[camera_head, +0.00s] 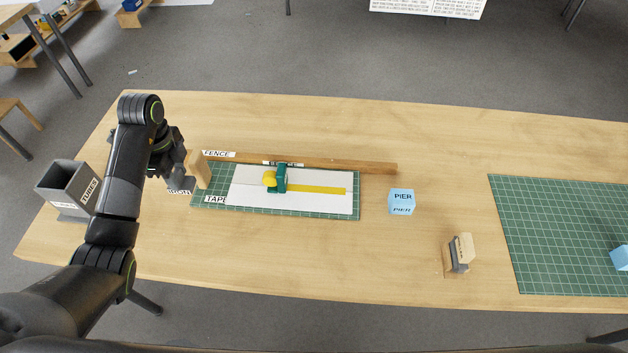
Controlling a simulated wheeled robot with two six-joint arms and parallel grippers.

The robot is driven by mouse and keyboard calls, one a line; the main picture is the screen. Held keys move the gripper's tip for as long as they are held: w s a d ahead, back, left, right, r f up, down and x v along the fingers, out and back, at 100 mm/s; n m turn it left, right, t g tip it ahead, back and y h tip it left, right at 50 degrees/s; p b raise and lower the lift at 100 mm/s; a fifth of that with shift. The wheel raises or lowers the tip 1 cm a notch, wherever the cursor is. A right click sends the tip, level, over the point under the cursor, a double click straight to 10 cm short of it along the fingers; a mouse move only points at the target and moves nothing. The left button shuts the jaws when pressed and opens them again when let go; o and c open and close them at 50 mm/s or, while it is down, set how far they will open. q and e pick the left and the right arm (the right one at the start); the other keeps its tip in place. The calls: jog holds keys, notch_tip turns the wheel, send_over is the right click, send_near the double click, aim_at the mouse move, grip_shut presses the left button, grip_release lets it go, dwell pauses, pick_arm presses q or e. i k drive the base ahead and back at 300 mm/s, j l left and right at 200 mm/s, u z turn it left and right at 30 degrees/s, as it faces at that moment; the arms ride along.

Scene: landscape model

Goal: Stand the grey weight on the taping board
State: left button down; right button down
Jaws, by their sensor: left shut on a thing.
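The taping board (280,210) is a green gridded mat with a white sheet (320,202) on it, in the middle left of the table. A teal and yellow tape tool (279,179) stands on the sheet, with a yellow strip (325,190) running right from it. My left gripper (185,165) is at the board's left end, shut on a light wooden block (200,170). The block is slightly tilted; whether it touches the board is unclear. I cannot pick out the grey weight for certain. A small tan and grey piece (460,253) stands at the front right. My right gripper is out of view.
A wooden fence (330,165) runs along the board's back edge. A blue PIER block (401,201) stands right of the board. A grey labelled bin (62,187) is at the far left. A green mat (560,240) with a blue block (621,257) lies right.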

aim_at(328, 182)
jog(key=i+l, duration=0.1)
jog(key=l, duration=1.1)
jog(key=i+l, duration=0.15)
jog(key=l, duration=0.45)
